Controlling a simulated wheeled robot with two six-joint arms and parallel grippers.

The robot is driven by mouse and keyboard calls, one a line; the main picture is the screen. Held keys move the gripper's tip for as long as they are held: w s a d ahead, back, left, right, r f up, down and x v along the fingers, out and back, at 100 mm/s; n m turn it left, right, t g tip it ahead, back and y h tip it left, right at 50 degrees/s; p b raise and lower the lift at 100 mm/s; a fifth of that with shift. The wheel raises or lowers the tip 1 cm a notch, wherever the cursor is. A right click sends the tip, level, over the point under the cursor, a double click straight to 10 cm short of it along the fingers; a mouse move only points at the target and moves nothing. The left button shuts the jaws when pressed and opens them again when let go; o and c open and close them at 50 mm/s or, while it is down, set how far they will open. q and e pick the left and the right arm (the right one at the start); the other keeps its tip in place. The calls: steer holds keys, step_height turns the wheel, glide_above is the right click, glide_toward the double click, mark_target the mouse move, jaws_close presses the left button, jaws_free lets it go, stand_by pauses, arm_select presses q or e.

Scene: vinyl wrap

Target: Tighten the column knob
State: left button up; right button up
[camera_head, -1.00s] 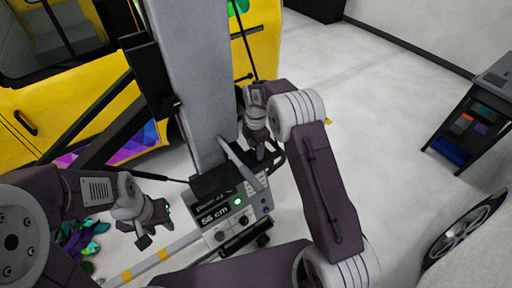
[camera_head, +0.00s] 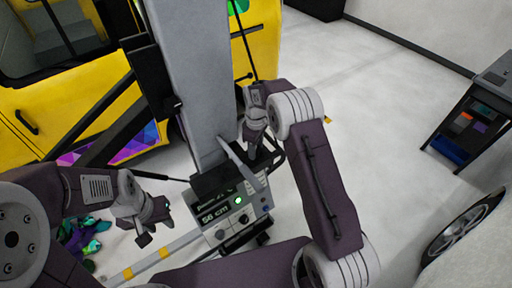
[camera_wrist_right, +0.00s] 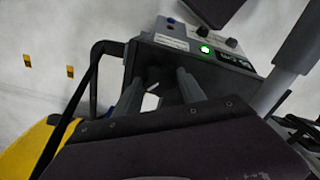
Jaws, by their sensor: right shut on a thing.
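The grey column (camera_head: 195,85) stands tilted in the head view, with a control box (camera_head: 232,212) reading "56 cm" at its lower end. My right gripper (camera_head: 262,152) is at the column's right side, just above the box. In the right wrist view its two fingers (camera_wrist_right: 160,95) are shut on the column knob, beside the control box (camera_wrist_right: 215,60). The knob is mostly hidden by the fingers and the dark housing. My left gripper (camera_head: 154,226) hangs left of the box, apart from it, with its fingers apart and nothing visible between them.
A yellow van (camera_head: 60,110) stands behind the column at the left. A black handle loop (camera_wrist_right: 98,75) runs close to my right fingers. A rail with yellow marks (camera_head: 165,252) lies on the floor. A dark cart (camera_head: 470,120) and a car wheel (camera_head: 462,228) are at the right.

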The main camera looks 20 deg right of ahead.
steer(key=m, duration=0.5)
steer(key=shift+w+r+m, duration=0.2)
steer(key=shift+m, duration=2.3)
steer(key=shift+r, duration=0.1)
steer(key=o, duration=1.2)
steer(key=shift+o, duration=0.8)
steer(key=shift+s, duration=0.1)
steer(key=shift+r, duration=0.2)
step_height(320, 180, up, 8)
steer(key=b, duration=0.2)
steer(key=shift+r, duration=0.2)
